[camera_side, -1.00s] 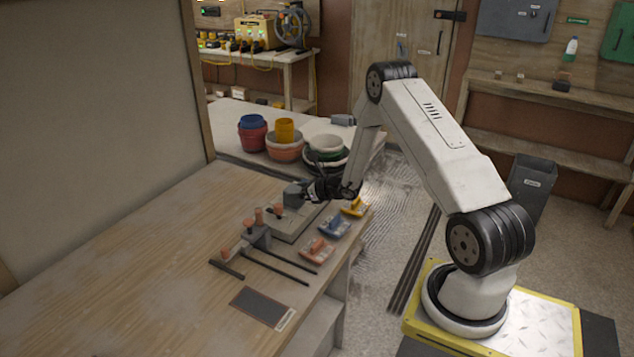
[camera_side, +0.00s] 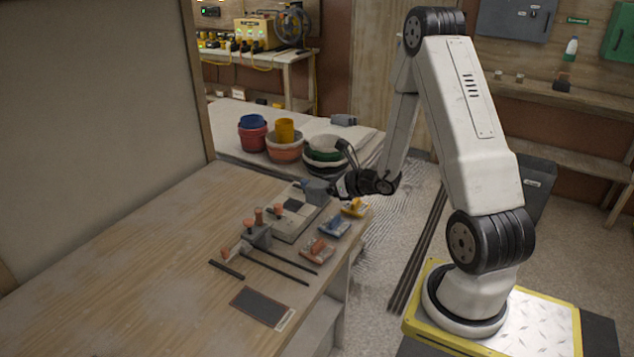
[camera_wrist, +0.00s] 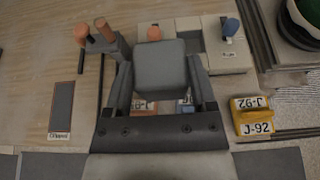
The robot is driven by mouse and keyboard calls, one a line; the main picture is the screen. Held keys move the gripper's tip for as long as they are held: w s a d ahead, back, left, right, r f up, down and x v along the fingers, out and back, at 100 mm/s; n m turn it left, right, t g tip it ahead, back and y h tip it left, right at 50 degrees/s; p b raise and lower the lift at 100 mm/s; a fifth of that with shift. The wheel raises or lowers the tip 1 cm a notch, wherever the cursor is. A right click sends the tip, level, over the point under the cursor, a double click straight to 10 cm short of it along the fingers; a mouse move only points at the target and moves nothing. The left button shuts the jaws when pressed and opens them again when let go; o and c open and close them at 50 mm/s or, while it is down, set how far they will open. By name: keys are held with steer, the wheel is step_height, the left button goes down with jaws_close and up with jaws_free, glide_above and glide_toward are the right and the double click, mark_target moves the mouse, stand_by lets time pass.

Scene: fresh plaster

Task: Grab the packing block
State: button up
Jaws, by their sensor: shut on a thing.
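The packing block (camera_side: 317,190) is a plain dark grey block. My gripper (camera_side: 328,189) is shut on it and holds it above the grey base (camera_side: 291,226) near the bench's right edge. In the wrist view, the block (camera_wrist: 160,64) sits between the two fingers of my gripper (camera_wrist: 160,78), one on each side. The block hides part of the bench and the base behind it.
A dark labelled pad (camera_side: 261,305) lies in front. Stacked tubs (camera_side: 285,149) stand behind. The bench's left is clear.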

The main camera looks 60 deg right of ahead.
steer(key=shift+s+a+r, duration=0.15)
steer(key=shift+s, duration=0.25)
steer(key=shift+a, duration=0.1)
stand_by(0.3)
